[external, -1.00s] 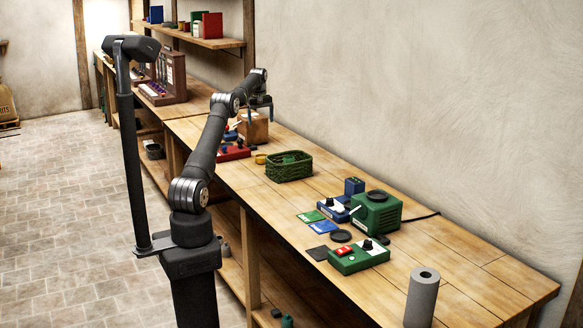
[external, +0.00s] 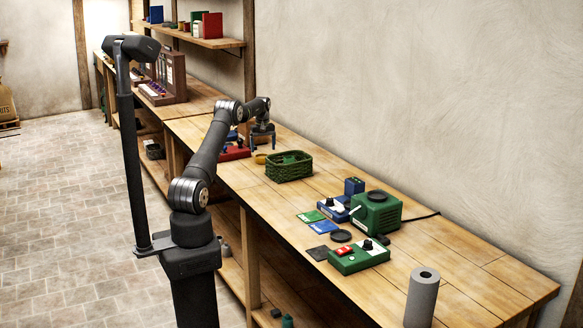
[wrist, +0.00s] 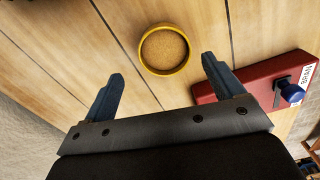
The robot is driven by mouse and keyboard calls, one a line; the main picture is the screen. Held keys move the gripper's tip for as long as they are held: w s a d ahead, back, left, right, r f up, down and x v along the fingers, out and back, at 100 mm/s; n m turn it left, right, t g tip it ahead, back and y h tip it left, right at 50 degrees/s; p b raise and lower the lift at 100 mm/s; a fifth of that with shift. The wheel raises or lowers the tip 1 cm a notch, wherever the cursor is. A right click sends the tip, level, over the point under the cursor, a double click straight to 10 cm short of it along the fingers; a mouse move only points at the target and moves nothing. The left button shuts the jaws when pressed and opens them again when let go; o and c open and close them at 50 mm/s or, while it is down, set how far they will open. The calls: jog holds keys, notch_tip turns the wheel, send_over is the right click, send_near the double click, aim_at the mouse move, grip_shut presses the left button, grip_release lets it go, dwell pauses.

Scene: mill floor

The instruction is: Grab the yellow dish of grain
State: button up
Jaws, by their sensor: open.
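The yellow dish of grain (wrist: 164,50) lies on the wooden bench in the wrist view, a round yellow rim around tan grain. It also shows small in the external view (external: 260,158), left of the green basket. My gripper (wrist: 162,78) is open and empty. In the wrist view the dish is beyond the fingertips, near the line between them and closer to the right finger. In the external view my gripper (external: 262,146) hangs above the bench by the dish, apart from it.
A red box with a blue knob (wrist: 260,80) lies right of the right finger in the wrist view. A green basket (external: 289,166) stands close to the dish. Farther along the bench are a green machine (external: 376,214) and a green control box (external: 358,259).

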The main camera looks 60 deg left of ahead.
jog(key=shift+s+d+f, duration=0.1)
jog(key=shift+s+f, duration=0.1)
jog(key=shift+f, duration=1.15)
jog(key=shift+s+f, duration=0.2)
jog(key=shift+f, duration=1.15)
jog(key=c, duration=1.1)
